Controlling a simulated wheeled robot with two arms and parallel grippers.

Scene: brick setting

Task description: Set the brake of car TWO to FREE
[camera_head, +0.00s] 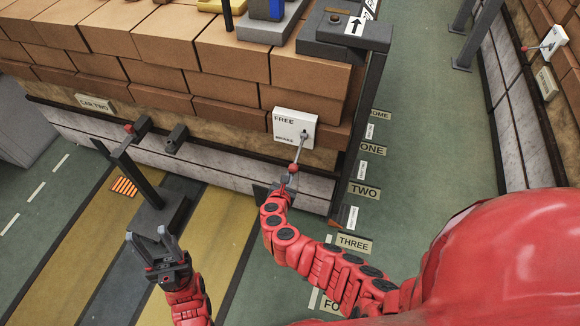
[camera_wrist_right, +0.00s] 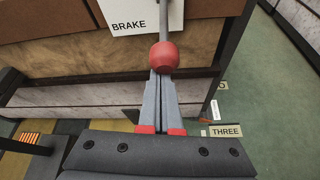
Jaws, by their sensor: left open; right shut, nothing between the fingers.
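The white brake plate (camera_head: 291,129) on the brick car's side reads FREE at the top and, in the wrist view (camera_wrist_right: 135,22), BRAKE at the bottom. Its grey lever (camera_head: 300,148) hangs down toward the BRAKE end, with a red knob (camera_head: 293,168) at its tip. My right gripper (camera_head: 290,179) is shut and empty, its fingertips just below the knob. In the wrist view the knob (camera_wrist_right: 165,56) sits right at the closed fingertips (camera_wrist_right: 160,76); I cannot tell if they touch. My left gripper (camera_head: 160,240) is open and empty, low at the left. A CAR TWO sign (camera_head: 95,103) is on the bricks.
A dark post (camera_head: 141,178) on a grey block stands near my left gripper. Floor labels ONE (camera_head: 372,150), TWO (camera_head: 364,191) and THREE (camera_head: 354,243) line the green aisle. Another brick stack with a lever plate (camera_head: 553,41) stands at the right. The aisle between is clear.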

